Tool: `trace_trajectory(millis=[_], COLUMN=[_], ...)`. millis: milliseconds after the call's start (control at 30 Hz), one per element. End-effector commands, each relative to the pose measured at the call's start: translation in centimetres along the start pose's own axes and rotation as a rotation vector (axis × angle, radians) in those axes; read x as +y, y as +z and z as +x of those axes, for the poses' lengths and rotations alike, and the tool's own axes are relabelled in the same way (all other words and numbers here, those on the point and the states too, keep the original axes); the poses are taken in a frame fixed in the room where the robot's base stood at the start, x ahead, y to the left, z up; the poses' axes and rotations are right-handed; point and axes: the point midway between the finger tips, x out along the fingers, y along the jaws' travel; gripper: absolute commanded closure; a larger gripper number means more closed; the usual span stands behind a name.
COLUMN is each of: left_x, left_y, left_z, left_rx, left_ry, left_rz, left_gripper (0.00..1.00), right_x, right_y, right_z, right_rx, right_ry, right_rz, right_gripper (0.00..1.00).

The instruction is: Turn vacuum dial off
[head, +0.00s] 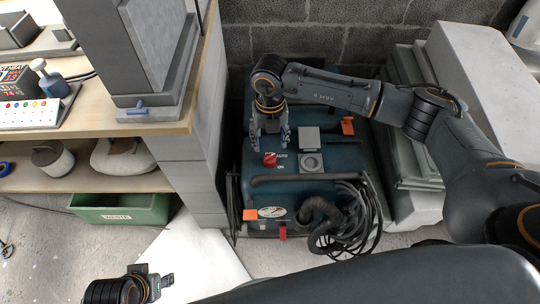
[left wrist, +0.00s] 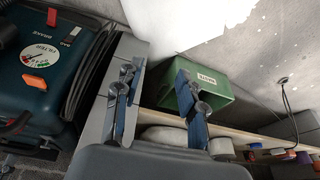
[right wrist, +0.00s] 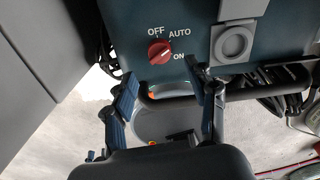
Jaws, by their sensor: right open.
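The vacuum (head: 330,185) is a dark teal box on the floor at the centre of the head view. Its red dial (right wrist: 159,51) sits on the top panel, with OFF, AUTO and ON printed around it. The dial also shows in the head view (head: 270,160). I cannot tell clearly which label it points to. My right gripper (head: 270,136) is open above the panel beside the dial. In the right wrist view its fingers (right wrist: 163,84) are apart and empty, with the dial just beyond their gap. My left gripper (left wrist: 156,74) is open and empty, away from the vacuum.
A wooden shelf (head: 110,120) and grey block column stand left of the vacuum. A green bin (head: 122,209) is under the shelf. A coiled black hose and cables (head: 352,220) hang at the vacuum's front. Grey stacked slabs (head: 405,150) stand close on the right.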

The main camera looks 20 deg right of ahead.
Motion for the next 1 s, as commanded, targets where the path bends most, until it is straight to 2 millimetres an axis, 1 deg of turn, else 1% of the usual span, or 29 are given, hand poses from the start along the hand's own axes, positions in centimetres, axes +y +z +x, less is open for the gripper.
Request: trace_trajectory(millis=[33,100,200,300,500,767,800,867,900,967,1000], left_x=[0.0,-0.1,-0.1,-0.1,-0.1,-0.1,-0.1,-0.1,-0.1,-0.1,-0.1], left_y=[0.0,0.0,0.0,0.2,0.2,0.2,0.2,0.1,0.1,0.1,0.1], left_z=[-0.6,-1.5,-2.7,-2.8,-3.0,-3.1,-3.1,-3.1,-3.1,-3.1,-3.1], left_rx=[0.006,0.01,0.016,0.014,0.016,0.016,0.016,0.016,0.016,0.016,0.016], left_ry=[-0.001,-0.002,-0.003,-0.003,-0.003,-0.003,-0.003,-0.003,-0.003,-0.003,-0.003], left_rz=[0.0,-0.001,-0.001,-0.002,-0.002,-0.002,-0.002,-0.002,-0.002,-0.002,-0.002], left_gripper=[0.6,0.6,0.6,0.6,0.6,0.6,0.6,0.6,0.6,0.6,0.6], right_x=[0.0,0.0,0.0,0.1,0.1,0.1,0.1,0.1,0.1,0.1,0.1], right_y=[-0.1,-0.1,0.0,0.0,0.0,0.0,0.0,0.0,0.0,0.0,0.0], right_z=[1.4,2.8,4.5,5.7,6.7,6.8,6.7,6.7,6.7,6.7,6.7], right_rx=[0.002,0.002,0.001,0.001,0.0,0.0,0.0,0.0,0.0,0.0,0.0], right_ry=[-0.001,0.0,0.001,0.001,0.002,0.002,0.002,0.003,0.003,0.003,0.003], right_rz=[0.001,0.001,0.0,0.0,-0.001,-0.001,-0.001,-0.001,-0.001,-0.001,-0.001], right_gripper=[0.43,0.43,0.43,0.43,0.43,0.43,0.51,0.64,0.72,0.84,0.92])
